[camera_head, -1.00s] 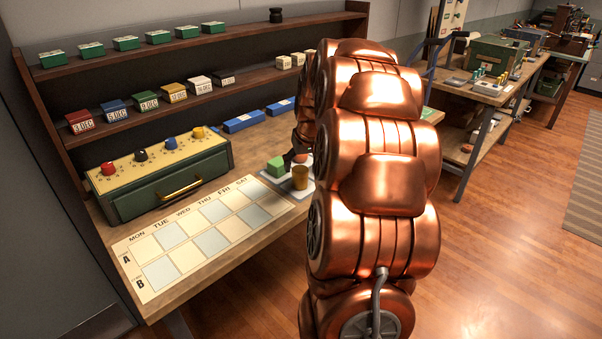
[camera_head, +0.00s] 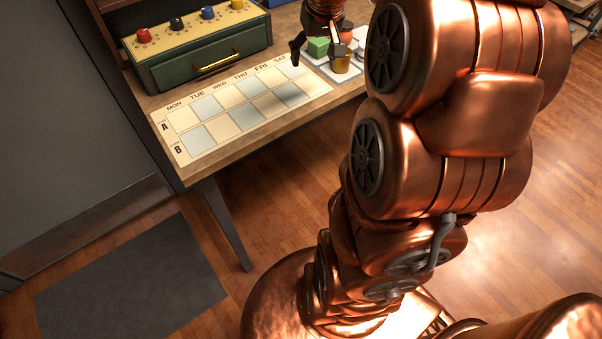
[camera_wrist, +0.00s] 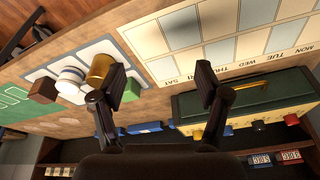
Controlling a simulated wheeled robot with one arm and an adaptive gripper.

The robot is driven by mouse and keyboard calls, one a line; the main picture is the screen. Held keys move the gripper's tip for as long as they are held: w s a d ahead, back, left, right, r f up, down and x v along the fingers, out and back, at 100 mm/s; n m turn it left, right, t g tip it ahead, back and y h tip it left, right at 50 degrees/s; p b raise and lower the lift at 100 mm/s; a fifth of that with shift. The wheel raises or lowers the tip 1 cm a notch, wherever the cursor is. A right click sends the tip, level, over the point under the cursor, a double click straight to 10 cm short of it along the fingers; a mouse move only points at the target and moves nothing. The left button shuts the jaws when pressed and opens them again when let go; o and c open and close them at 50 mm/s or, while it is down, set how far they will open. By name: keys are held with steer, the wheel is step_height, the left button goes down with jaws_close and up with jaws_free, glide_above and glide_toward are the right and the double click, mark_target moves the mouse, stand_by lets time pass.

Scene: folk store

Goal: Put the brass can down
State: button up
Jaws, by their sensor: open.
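The brass can (camera_head: 341,65) stands upright on a pale tray (camera_head: 325,68) beside the right end of the calendar board. It also shows in the wrist view (camera_wrist: 99,68), just outside the left finger. My gripper (camera_head: 316,54) is open, with nothing between its fingers. In the wrist view my gripper (camera_wrist: 152,84) has its fingers wide apart, with the can outside the gap. A green block (camera_head: 318,46) is on the tray behind the can, partly hidden by a finger in the wrist view.
A day-marked calendar board (camera_head: 240,108) lies bare along the table front. A green drawer box with knobs (camera_head: 200,50) stands behind it. A blue-striped white item (camera_wrist: 71,78) and a brown block (camera_wrist: 42,90) share the tray.

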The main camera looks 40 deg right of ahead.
steer(key=s+a+f+n+g, duration=0.15)
steer(key=s+a, duration=0.35)
steer(key=a, duration=0.5)
steer(key=s+a+f+n+g, duration=0.1)
steer(key=s+a+f, duration=0.2)
steer(key=s+a, duration=0.3)
steer(key=s+a+f+n+g, duration=0.1)
steer(key=s+a, duration=0.5)
steer(key=s, duration=0.7)
step_height(320, 180, down, 2)
steer(key=shift+s+a+f+g+y, duration=0.1)
steer(key=shift+s+a+g+y, duration=0.25)
steer(key=shift+g, duration=0.4)
steer(key=shift+w+n, duration=0.1)
steer(key=shift+n, duration=0.15)
step_height(320, 180, up, 7)
steer(key=p, duration=0.7)
